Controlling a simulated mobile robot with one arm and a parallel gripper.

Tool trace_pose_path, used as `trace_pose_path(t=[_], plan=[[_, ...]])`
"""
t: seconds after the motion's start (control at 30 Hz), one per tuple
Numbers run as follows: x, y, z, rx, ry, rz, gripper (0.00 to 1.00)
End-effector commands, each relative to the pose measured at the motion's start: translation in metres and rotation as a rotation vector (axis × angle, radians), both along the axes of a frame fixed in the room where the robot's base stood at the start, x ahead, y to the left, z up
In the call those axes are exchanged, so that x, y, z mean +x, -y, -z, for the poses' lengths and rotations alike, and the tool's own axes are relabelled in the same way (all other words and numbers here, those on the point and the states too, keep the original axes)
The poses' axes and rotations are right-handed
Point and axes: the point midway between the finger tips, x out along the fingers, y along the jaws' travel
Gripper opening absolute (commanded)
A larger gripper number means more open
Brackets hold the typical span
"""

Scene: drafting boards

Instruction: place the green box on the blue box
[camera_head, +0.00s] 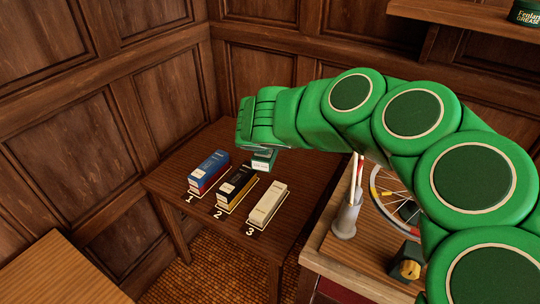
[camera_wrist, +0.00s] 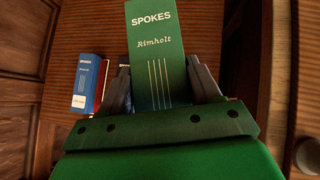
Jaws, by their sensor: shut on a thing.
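The green box (camera_wrist: 158,45), lettered "SPOKES Rimholt", is between the fingers of my gripper (camera_wrist: 162,88) in the wrist view. My gripper (camera_head: 262,148) is shut on it above the table; in the head view only a small part of the green box (camera_head: 264,162) shows below the gripper. The blue box (camera_head: 208,163), with a dark red lower part, stands at the mark 1 on the table, left of my gripper and apart from it. The blue box (camera_wrist: 88,76) also shows left of the green box in the wrist view, its top clear.
A black and yellow box (camera_head: 236,186) stands at mark 2 and a cream box (camera_head: 268,204) at mark 3, on the dark wooden table (camera_head: 176,196). Panelled walls close the back.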

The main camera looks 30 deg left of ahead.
Motion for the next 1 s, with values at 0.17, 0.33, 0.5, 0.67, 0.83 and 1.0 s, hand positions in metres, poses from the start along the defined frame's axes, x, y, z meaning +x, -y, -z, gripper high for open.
trace_pose_path(t=[0.17, 0.33, 0.5, 0.67, 0.83, 1.0], plan=[[0.001, 0.0, -0.029, 0.004, 0.003, 0.004, 0.17], [0.001, 0.0, -0.041, 0.001, 0.002, 0.002, 0.17], [0.004, -0.001, -0.043, -0.001, 0.001, 0.024, 0.17], [0.009, -0.007, -0.037, -0.005, 0.002, 0.076, 0.17], [0.011, -0.019, -0.033, -0.001, 0.005, 0.132, 0.17], [0.007, -0.036, -0.025, -0.002, 0.003, 0.176, 0.17]])
